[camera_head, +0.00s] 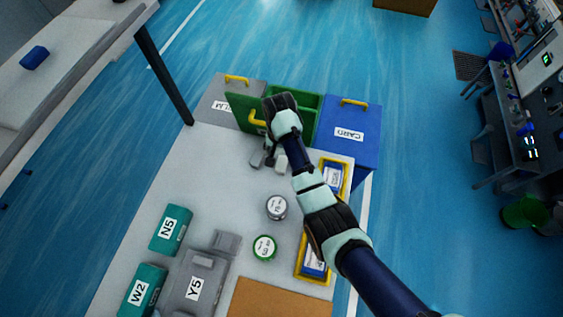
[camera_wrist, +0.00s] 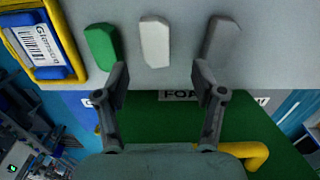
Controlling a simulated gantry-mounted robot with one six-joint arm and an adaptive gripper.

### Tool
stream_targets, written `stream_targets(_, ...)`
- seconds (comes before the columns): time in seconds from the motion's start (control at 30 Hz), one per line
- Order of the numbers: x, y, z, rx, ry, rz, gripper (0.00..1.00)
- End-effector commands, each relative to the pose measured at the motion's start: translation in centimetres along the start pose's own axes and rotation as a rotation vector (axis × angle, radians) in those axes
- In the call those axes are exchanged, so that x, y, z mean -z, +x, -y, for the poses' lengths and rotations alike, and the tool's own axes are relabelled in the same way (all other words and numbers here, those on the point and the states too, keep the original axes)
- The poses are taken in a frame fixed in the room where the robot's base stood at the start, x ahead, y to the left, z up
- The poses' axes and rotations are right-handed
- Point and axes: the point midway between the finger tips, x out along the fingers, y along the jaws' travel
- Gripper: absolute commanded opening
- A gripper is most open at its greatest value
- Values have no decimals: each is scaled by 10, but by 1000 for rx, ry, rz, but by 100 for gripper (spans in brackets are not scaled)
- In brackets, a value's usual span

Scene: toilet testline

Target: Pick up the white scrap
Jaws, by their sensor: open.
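The white scrap (camera_wrist: 155,42) is a small upright-looking slab on the pale table, between a green scrap (camera_wrist: 102,46) on its left and a grey scrap (camera_wrist: 221,42) on its right in the wrist view. My gripper (camera_wrist: 160,80) is open and empty. Its two fingertips sit either side of the white scrap's line, just short of it in the picture; the gap to it in height cannot be told. In the head view my gripper (camera_head: 270,150) is over the table's far edge by the scraps, partly hidden by my arm.
Beyond the table edge stand a grey bin (camera_head: 217,104), a green bin (camera_head: 309,108) labelled FOAM and a blue CARD bin (camera_head: 350,133). Yellow-rimmed trays (camera_head: 302,262) line the right edge. Two round tins (camera_head: 276,207) and labelled boxes (camera_head: 171,229) stand nearer.

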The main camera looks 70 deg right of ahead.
Motion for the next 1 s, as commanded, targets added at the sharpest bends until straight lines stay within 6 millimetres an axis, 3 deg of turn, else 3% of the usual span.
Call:
stream_targets(0.13, -1, 21, 0, -1, -2, 1, 69)
stream_targets(0.3, 0, 30, -1, 0, -3, -1, 69)
stream_targets(0.53, 0, 70, -7, 0, -5, 0, 69)
stream_targets(0.83, 0, 77, -7, 1, -5, -2, 69)
stream_targets(1.0, 0, 76, -6, 1, -5, -2, 42)
